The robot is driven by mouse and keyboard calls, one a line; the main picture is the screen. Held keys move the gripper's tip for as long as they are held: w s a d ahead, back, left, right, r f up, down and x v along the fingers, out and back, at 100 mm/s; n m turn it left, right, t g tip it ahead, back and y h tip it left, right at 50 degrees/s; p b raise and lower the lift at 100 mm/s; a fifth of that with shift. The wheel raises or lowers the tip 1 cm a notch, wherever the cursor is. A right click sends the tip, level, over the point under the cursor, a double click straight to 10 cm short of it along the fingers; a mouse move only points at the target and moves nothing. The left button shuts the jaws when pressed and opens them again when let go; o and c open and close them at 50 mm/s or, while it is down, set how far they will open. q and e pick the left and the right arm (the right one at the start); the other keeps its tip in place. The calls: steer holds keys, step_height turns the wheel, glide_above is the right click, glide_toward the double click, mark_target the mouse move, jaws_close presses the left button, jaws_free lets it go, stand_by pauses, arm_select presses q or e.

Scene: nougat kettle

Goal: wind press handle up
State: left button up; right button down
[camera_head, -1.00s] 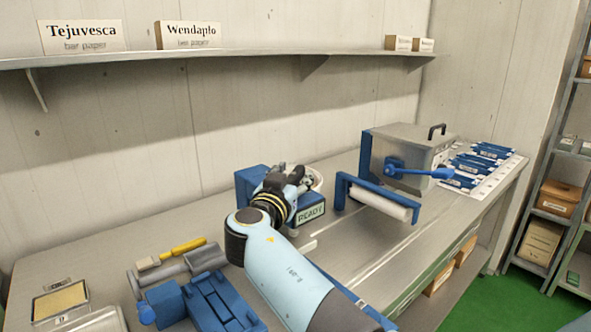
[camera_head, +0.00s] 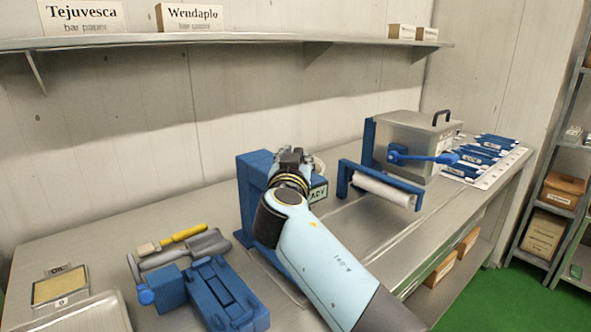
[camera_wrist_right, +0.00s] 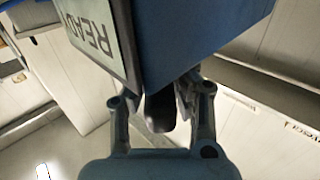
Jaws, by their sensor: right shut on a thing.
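A blue press-like machine (camera_head: 252,172) with a "READY" sign (camera_head: 318,193) stands mid-bench in the head view, partly hidden behind my right arm. My right gripper (camera_head: 292,157) is at its upper part. In the right wrist view the sign (camera_wrist_right: 95,38) and the blue housing (camera_wrist_right: 190,35) fill the top. There my right gripper (camera_wrist_right: 161,105) is shut on a dark, rounded piece (camera_wrist_right: 160,112), which looks like the press handle grip. The rest of the handle is hidden. My left gripper is not in view.
Right of the press stand a white roller in a blue frame (camera_head: 345,180) and a metal box with a blue lever (camera_head: 410,137). Blue packets (camera_head: 490,147) lie beyond. A blue fixture (camera_head: 222,297) and a yellow-handled tool (camera_head: 182,234) lie front left. A wall shelf (camera_head: 250,38) runs above.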

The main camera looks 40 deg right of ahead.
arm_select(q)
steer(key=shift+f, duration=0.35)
arm_select(e)
steer(key=shift+n+t+y, duration=0.6)
steer(key=shift+y, duration=0.2)
steer(key=c, duration=1.2)
jaws_free()
steer(key=shift+o, duration=0.2)
step_height(320, 180, up, 10)
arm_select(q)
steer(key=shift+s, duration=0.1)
arm_select(e)
steer(key=shift+a+f, duration=0.1)
steer(key=shift+f, duration=0.05)
